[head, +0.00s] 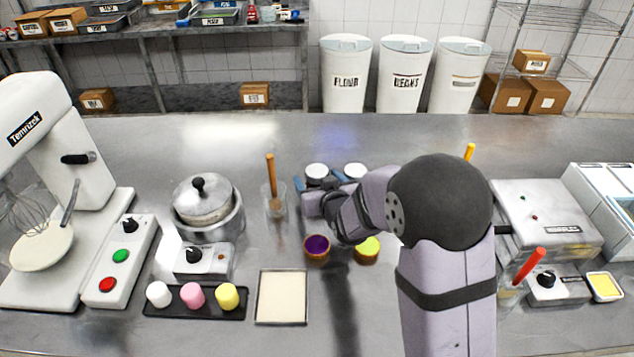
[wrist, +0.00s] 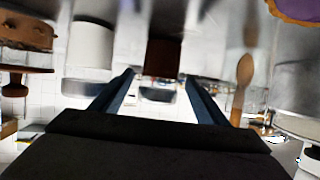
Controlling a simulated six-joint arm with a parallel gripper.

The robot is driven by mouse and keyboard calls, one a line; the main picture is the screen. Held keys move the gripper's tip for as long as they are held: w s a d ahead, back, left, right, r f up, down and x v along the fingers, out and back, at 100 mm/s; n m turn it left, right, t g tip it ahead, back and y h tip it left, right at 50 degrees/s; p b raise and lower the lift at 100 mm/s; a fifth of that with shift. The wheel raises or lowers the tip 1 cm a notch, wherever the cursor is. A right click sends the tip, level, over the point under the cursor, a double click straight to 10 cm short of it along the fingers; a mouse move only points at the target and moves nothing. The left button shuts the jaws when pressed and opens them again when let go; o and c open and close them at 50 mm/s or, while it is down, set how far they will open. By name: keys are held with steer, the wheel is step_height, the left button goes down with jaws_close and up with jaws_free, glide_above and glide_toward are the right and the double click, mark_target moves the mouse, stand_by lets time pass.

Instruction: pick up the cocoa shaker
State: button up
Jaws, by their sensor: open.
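Two shakers with pale lids stand side by side behind my gripper in the head view. The left one (head: 317,171) seems to be the cocoa shaker, because the wrist view shows a dark brown shaker (wrist: 163,60) between my fingers. The other shaker (head: 355,170) is to its right, and its white body shows in the wrist view (wrist: 92,45). My gripper (head: 320,181) is open, with its blue fingers to either side of the left shaker's near side. It also shows in the wrist view (wrist: 160,78), which looks upside down. I see no finger touching the shaker.
A wooden spoon in a clear jar (head: 273,198) stands left of the shakers. A lidded pot (head: 205,205) is farther left. The counter behind the shakers is clear.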

steer(key=shift+p+x, duration=0.85)
steer(key=shift+x, duration=1.6)
steer(key=shift+d, duration=0.1)
steer(key=shift+c, duration=0.6)
steer(key=c, duration=1.1)
steer(key=shift+r, duration=0.15)
steer(key=shift+c, duration=0.2)
step_height(320, 180, up, 10)
steer(key=b, duration=0.1)
steer(key=shift+b, duration=0.3)
steer(key=shift+d, duration=0.15)
